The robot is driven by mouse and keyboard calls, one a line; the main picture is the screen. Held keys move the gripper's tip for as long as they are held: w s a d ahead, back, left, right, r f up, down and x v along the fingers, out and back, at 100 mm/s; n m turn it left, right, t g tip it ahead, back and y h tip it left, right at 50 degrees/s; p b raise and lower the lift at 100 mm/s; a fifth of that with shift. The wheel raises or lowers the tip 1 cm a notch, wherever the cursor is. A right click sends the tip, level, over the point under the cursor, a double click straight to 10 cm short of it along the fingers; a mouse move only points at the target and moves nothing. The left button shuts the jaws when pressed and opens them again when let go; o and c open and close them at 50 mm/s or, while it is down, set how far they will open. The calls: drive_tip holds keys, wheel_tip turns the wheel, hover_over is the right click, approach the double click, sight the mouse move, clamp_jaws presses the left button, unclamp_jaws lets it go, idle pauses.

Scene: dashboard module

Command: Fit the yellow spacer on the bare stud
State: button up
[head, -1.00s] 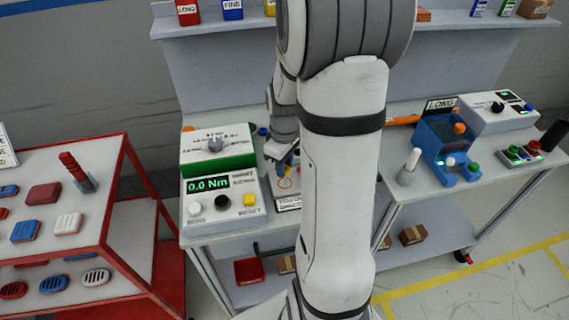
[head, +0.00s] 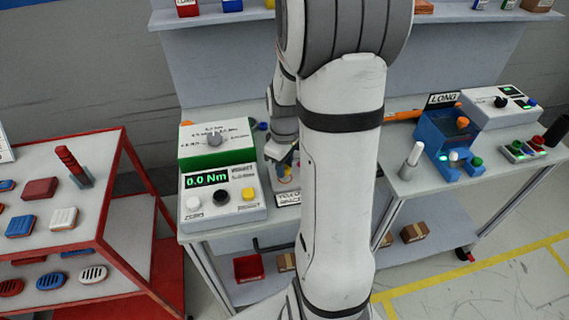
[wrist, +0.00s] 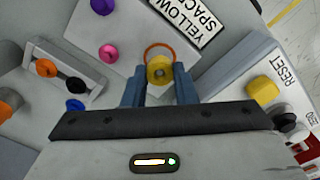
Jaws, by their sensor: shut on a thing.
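My gripper (wrist: 160,86) has two blue fingers closed on the yellow spacer (wrist: 160,70), a small ring with a darker centre, in the wrist view. The spacer overlaps the lower part of an orange ring (wrist: 160,45) marked on a pale plate, next to the "YELLOW SPACER" label (wrist: 187,20). I cannot tell whether the spacer touches the plate or hangs above it. In the head view my gripper (head: 286,170) is small and partly hidden by my arm, low over the bench beside the torque box. I cannot make out the bare stud.
A pink knob (wrist: 107,52) and a purple knob (wrist: 103,5) stand left of the spacer. A slotted tray (wrist: 65,72) with an orange and a black knob lies further left. The torque box (head: 222,195), reading 0.0 Nm, is close beside the gripper.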

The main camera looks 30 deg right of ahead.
drive_tip(key=shift+f+b, duration=0.8)
drive_tip(key=shift+f, duration=0.35)
drive_tip(key=o, duration=1)
drive_tip(key=shift+r, duration=0.1)
wheel_tip(320, 180, up, 8)
drive_tip(key=shift+f, duration=0.1)
